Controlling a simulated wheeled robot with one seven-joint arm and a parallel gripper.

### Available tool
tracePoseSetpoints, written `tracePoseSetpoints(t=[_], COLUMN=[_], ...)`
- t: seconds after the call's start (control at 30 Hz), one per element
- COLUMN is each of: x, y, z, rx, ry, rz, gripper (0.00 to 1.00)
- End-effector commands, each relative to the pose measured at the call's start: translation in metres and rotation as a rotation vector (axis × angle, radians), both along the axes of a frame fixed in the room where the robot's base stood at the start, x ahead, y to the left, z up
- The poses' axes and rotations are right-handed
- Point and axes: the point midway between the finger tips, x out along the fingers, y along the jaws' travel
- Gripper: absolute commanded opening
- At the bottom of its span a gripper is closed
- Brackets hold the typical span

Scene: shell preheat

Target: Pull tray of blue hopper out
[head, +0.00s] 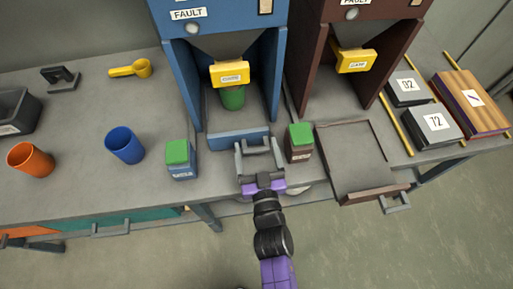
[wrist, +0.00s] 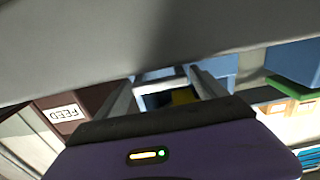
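The blue hopper (head: 222,20) stands at the back of the bench. Its tray is pushed in, with a blue front panel (head: 222,142) showing low between the side walls. A green cup (head: 233,98) stands inside under the yellow gate lever (head: 230,74). My gripper (head: 259,156) is right in front of the tray front, with its grey fingers spread apart. A grey bar, apparently the tray handle, shows around the fingertips; whether they touch it I cannot tell. In the wrist view my gripper (wrist: 166,88) also shows two separated fingers, with blue beyond them.
Green-topped containers stand close on both sides of my gripper, a blue one (head: 180,161) left and a brown one (head: 299,144) right. The brown hopper's tray (head: 338,160) is pulled out at right. Blue (head: 124,146) and orange cups (head: 30,160) stand left.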

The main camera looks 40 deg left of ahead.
Motion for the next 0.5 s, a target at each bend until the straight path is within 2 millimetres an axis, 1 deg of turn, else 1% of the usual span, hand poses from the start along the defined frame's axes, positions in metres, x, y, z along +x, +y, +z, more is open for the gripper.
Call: tracePoseSetpoints(t=[0.03,0.17,0.2,0.27,0.3,0.37,0.4,0.5], x=[-0.0001,-0.0001,-0.0001,-0.0001,-0.0001,-0.0001,-0.0002,-0.0007], y=[-0.0001,-0.0002,-0.0002,-0.0002,-0.0002,-0.0002,-0.0001,-0.0006], z=[0.0000,0.0000,0.0001,0.0001,0.0001,0.0000,0.0001,0.0001], rx=[0.000,0.000,0.000,0.000,0.000,0.000,0.000,0.000], ry=[0.000,0.000,0.000,0.000,0.000,0.000,0.000,0.000], rz=[0.000,0.000,0.000,0.000,0.000,0.000,0.000,0.000], gripper=[0.68,0.43,0.35,0.23,0.15,0.04,0.00,0.00])
